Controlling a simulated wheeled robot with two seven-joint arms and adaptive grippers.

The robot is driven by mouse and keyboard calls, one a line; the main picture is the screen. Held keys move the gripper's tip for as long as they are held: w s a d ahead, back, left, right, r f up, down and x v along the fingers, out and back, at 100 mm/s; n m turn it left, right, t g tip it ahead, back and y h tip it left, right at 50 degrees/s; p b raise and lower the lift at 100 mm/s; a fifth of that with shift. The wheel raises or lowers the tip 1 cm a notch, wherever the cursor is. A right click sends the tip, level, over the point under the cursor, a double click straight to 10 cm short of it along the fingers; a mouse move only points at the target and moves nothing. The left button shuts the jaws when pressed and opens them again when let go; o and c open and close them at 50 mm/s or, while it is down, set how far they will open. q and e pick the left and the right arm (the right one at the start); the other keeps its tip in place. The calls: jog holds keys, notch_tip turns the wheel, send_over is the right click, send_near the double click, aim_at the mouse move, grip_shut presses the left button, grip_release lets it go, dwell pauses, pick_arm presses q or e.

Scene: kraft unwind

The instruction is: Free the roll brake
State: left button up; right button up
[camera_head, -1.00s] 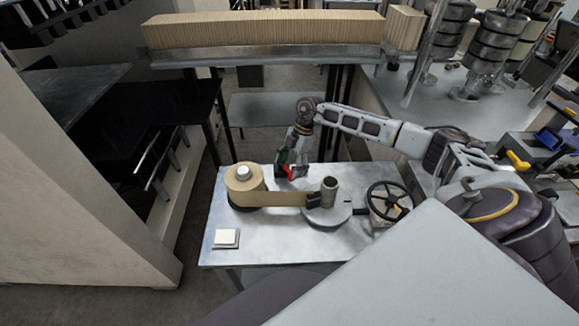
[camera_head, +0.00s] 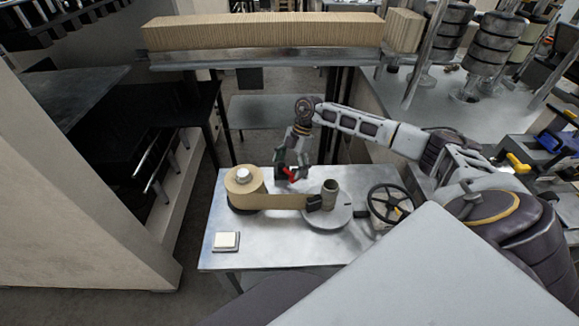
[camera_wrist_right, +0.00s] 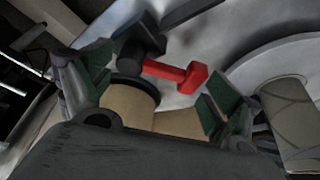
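The roll brake has a red T-shaped handle (camera_wrist_right: 175,73) on a dark pivot block (camera_wrist_right: 137,48); the red handle (camera_head: 288,173) also shows behind the kraft paper roll (camera_head: 239,187) in the head view. My right gripper (camera_head: 284,165) is over the table's back edge by the handle, partly hidden behind its own wrist. In the wrist view the right gripper (camera_wrist_right: 157,92) has its two green-padded fingers wide apart. The red handle shows between and beyond them, with nothing gripped. Contact cannot be told. My left gripper is not in view.
A paper strip (camera_head: 285,202) runs from the roll to an upright core (camera_head: 329,194) on a round plate. The table front (camera_head: 275,248) is clear.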

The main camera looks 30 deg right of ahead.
dwell(0.3)
jog(key=v, duration=1.2)
jog(key=shift+f, duration=0.1)
dwell(0.6)
